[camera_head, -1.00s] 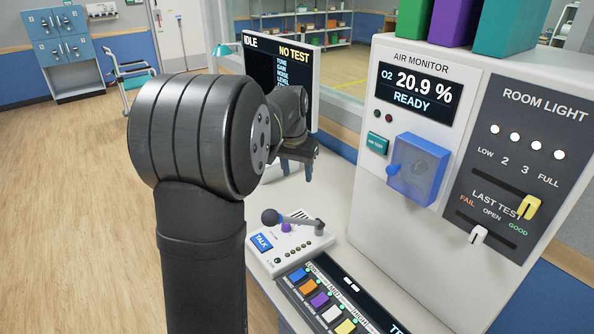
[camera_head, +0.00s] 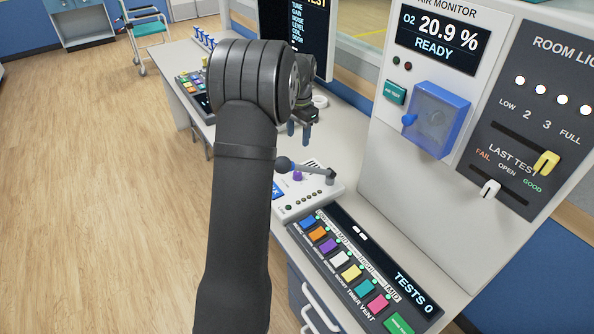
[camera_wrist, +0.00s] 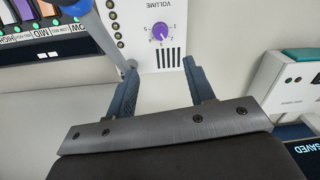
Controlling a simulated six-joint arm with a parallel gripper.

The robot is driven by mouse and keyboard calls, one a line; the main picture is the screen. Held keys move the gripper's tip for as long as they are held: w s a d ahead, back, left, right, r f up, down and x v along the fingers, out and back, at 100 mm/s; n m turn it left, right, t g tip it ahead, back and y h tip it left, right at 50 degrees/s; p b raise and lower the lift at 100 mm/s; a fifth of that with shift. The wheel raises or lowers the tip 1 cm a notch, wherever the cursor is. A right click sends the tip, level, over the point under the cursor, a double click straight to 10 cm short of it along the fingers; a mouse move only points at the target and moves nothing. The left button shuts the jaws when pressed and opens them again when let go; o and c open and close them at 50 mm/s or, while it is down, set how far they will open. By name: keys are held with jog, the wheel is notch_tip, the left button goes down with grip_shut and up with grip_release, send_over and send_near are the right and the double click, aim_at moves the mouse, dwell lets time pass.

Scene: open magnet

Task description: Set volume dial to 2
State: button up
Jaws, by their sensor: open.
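The volume dial (camera_head: 297,175) is a small purple knob on the white talk box, partly beside the microphone stalk. In the wrist view the purple dial (camera_wrist: 160,32) sits by the word VOLUME with numbers around it; I cannot read its setting surely. My gripper (camera_head: 298,133) is open and empty, above and beyond the box in the head view. In the wrist view my gripper (camera_wrist: 161,68) has its two blue fingers apart, with the dial ahead between their lines, not touched.
The microphone (camera_head: 310,170) arches across the box close to the dial, and its post (camera_wrist: 131,72) shows near the left finger. A panel of coloured buttons (camera_head: 340,258) lies in front. The tall air monitor cabinet (camera_head: 385,155) stands at right.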

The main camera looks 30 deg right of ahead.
aim_at(297, 173)
jog(key=f, duration=1.6)
jog(key=shift+w, duration=0.25)
jog(key=c, duration=1)
